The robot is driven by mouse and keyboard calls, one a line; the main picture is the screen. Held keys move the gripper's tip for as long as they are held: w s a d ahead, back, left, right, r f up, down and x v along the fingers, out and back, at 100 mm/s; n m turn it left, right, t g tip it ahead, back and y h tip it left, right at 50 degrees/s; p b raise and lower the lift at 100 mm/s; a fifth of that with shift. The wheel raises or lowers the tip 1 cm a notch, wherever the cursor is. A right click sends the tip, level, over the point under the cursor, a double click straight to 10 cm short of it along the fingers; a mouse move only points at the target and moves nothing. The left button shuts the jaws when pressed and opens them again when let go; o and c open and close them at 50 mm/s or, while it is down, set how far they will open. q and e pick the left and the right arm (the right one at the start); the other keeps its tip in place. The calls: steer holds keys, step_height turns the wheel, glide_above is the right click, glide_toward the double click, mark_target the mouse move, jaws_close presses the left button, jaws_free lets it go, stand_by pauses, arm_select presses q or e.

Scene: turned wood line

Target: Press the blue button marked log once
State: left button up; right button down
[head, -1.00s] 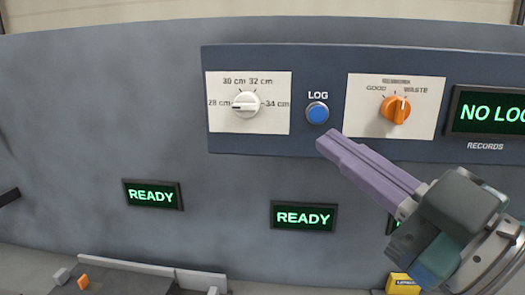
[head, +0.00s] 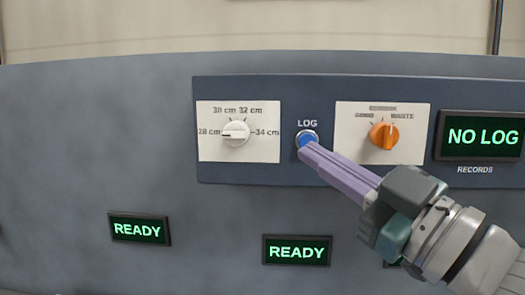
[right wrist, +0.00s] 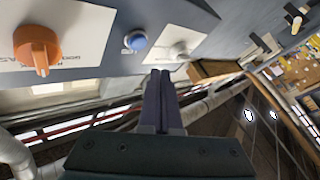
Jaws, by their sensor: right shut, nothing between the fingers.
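The blue button (head: 307,137) is on the dark blue panel (head: 270,172), under the white word LOG. It also shows in the right wrist view (right wrist: 136,40), apart from the fingertips in that picture. My right gripper (head: 304,150) is shut and empty, its purple fingers pointing up and left. In the head view its tips overlap the lower edge of the button. In the right wrist view the fingertips (right wrist: 160,73) lie below and right of the button; contact cannot be told. My left gripper is out of view.
Left of the button is a white dial (head: 236,132), pointing at 28 cm. The records display (head: 483,137) reads NO LOG. Two READY displays (head: 139,229) (head: 297,251) sit below.

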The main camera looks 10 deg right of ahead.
steer(key=w, duration=0.2)
steer(key=shift+w+d+b, duration=0.35)
steer(key=shift+d, duration=0.05)
stand_by(0.5)
stand_by(0.9)
stand_by(0.4)
steer(key=shift+w+d, duration=0.1)
steer(key=shift+w, duration=0.3)
